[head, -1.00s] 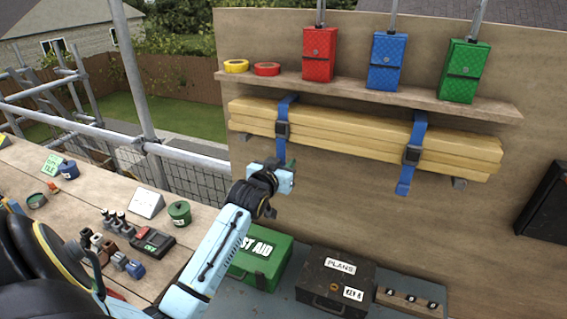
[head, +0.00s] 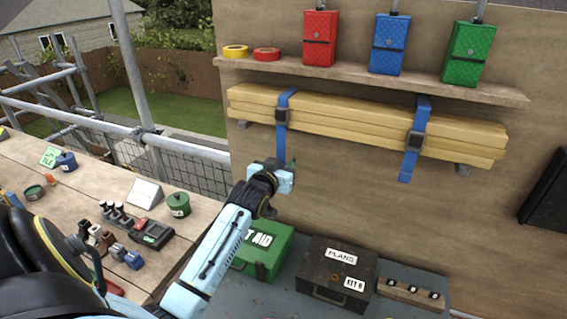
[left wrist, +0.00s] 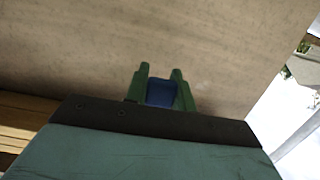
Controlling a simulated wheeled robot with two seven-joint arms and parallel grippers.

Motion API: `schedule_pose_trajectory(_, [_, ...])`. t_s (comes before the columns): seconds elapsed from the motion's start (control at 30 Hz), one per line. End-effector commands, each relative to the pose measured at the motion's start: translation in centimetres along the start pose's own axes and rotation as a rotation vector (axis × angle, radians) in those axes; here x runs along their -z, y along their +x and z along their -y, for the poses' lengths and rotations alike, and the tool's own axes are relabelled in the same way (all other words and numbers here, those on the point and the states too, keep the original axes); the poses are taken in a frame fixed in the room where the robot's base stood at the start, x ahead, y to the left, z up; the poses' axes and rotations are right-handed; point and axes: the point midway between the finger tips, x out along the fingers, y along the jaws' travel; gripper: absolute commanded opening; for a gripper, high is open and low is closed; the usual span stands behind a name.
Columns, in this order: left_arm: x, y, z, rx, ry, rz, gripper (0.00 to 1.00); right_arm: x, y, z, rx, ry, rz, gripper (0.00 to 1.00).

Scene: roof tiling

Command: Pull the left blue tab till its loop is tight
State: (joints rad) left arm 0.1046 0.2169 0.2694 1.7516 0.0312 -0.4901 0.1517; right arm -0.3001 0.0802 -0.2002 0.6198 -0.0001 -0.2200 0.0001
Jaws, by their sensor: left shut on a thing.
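The left blue strap (head: 284,98) wraps around the stack of yellow planks (head: 350,118) under the shelf. Its dark buckle (head: 281,117) sits on the planks' front, and its blue tab (head: 281,146) hangs straight down to my left gripper (head: 289,174). In the left wrist view, the green fingers (left wrist: 160,84) are shut on the blue tab (left wrist: 160,94), against the wooden wall. Whether any slack is left in the loop I cannot tell. The right blue strap (head: 421,115) has its own buckle (head: 414,140) and a free hanging tab (head: 406,170). My right gripper is out of view.
The shelf (head: 490,94) above holds red, blue and green cases and two tape rolls. Below my arm stand a green first aid box (head: 262,252) and a black plans box (head: 335,270). A cluttered workbench (head: 110,185) is at left. The wall around the tab is clear.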

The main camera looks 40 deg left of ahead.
Motion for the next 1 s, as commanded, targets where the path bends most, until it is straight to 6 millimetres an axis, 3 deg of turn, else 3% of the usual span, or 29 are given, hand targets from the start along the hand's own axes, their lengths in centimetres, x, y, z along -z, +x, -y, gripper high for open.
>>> schedule_pose_trajectory(0.17, [-0.21, -0.02, -0.03, 0.0, 0.0, 0.005, 0.04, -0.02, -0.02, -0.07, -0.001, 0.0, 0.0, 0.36])
schedule_pose_trajectory(0.2, [-0.21, -0.02, -0.03, 0.0, 0.0, 0.005, 0.29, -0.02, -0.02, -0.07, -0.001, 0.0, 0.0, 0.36])
schedule_pose_trajectory(0.37, [-0.15, -0.01, -0.02, 0.0, 0.0, 0.004, 0.5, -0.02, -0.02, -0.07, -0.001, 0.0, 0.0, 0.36])
schedule_pose_trajectory(0.57, [-0.07, -0.01, -0.01, 0.0, 0.0, 0.002, 0.5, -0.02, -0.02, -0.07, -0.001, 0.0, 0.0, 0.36])
schedule_pose_trajectory(0.73, [-0.04, 0.0, 0.0, 0.0, 0.0, 0.002, 0.72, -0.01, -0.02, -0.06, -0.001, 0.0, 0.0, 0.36])
schedule_pose_trajectory(1.0, [-0.02, -0.05, 0.0, 0.0, 0.0, 0.001, 0.72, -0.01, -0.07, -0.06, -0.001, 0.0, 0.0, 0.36])
